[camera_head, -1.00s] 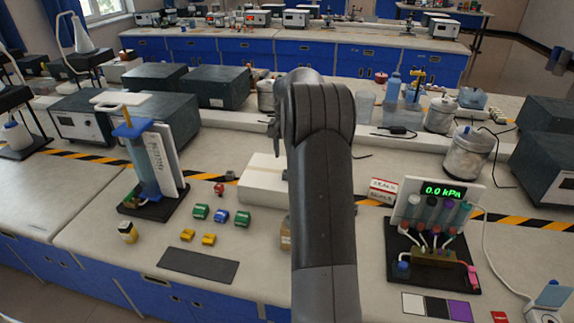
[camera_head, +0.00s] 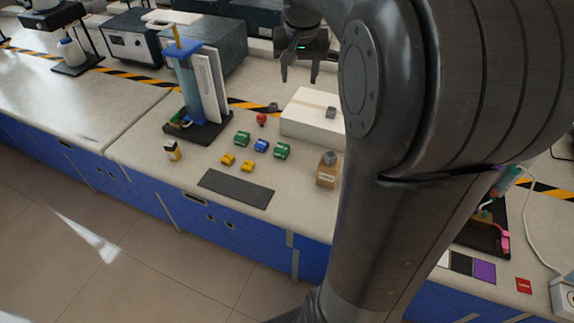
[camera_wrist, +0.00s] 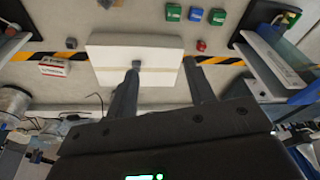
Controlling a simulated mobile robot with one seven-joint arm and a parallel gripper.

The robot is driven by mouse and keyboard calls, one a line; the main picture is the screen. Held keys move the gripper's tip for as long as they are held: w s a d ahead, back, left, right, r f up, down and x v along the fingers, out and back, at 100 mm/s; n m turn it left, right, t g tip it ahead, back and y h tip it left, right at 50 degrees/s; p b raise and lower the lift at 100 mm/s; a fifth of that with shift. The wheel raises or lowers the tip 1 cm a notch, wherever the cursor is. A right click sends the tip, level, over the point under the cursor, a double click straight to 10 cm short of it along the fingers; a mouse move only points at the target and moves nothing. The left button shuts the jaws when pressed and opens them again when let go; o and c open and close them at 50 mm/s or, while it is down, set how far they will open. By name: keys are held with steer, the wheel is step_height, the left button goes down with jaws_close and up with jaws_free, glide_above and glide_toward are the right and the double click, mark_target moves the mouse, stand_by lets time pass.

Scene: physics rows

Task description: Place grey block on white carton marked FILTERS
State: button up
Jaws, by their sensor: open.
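A white carton (camera_head: 300,122) lies flat on the bench, partly hidden by my arm; it also shows in the wrist view (camera_wrist: 110,52). No FILTERS lettering is readable on it. A small grey block (camera_head: 331,112) rests on its top, also seen in the wrist view (camera_wrist: 137,64). Another grey block (camera_head: 329,157) sits on a small brown labelled box (camera_head: 327,175) in front of the carton. A small grey piece (camera_head: 273,106) lies left of the carton. My gripper (camera_head: 300,76) is open and empty, fingers pointing down, in the air above and behind the carton.
Green, blue and yellow blocks (camera_head: 261,146) and a red piece (camera_head: 262,120) lie left of the carton. A dark mat (camera_head: 236,188) lies at the bench front. A tall blue-topped stand (camera_head: 190,85) rises at the left. My arm hides much of the right side.

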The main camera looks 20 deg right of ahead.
steer(key=s+a+f+n+t, duration=0.1)
steer(key=s+a+f+n, duration=0.1)
steer(key=s+a, duration=0.4)
steer(key=s+a+f+n+t, duration=0.2)
steer(key=s+a, duration=0.4)
steer(key=s, duration=1)
steer(key=shift+s+a+n+y, duration=0.15)
steer(key=shift+n+y, duration=0.25)
steer(key=shift+n, duration=0.1)
